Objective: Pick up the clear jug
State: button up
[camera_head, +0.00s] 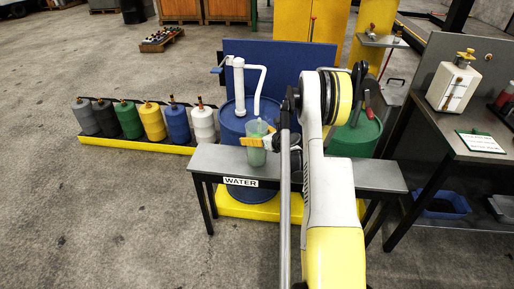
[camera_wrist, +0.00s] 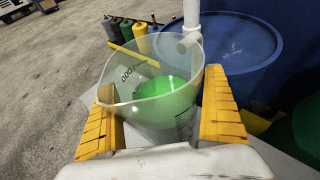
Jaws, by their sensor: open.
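The clear jug (camera_head: 256,150) stands upright on the grey bench (camera_head: 219,160) marked WATER, in front of the blue drum. It has dark graduation marks and shows green inside. In the wrist view the jug (camera_wrist: 150,70) is between the two yellow ribbed fingers of my gripper (camera_wrist: 160,125). The fingers are open, one at each side of the jug; whether they touch it I cannot tell. In the head view my gripper (camera_head: 257,142) is at the jug, partly hidden by my arm.
A blue drum (camera_head: 232,125) with a white pump (camera_head: 240,85) stands close behind the bench. A green drum (camera_head: 355,135) is to the right. Several coloured cans (camera_head: 152,120) stand in a yellow-edged tray at left. A side table (camera_head: 470,145) is at right.

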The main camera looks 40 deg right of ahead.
jog(key=shift+r, duration=0.1)
jog(key=c, duration=1.3)
jog(key=shift+c, duration=0.2)
jog(key=shift+r, duration=0.1)
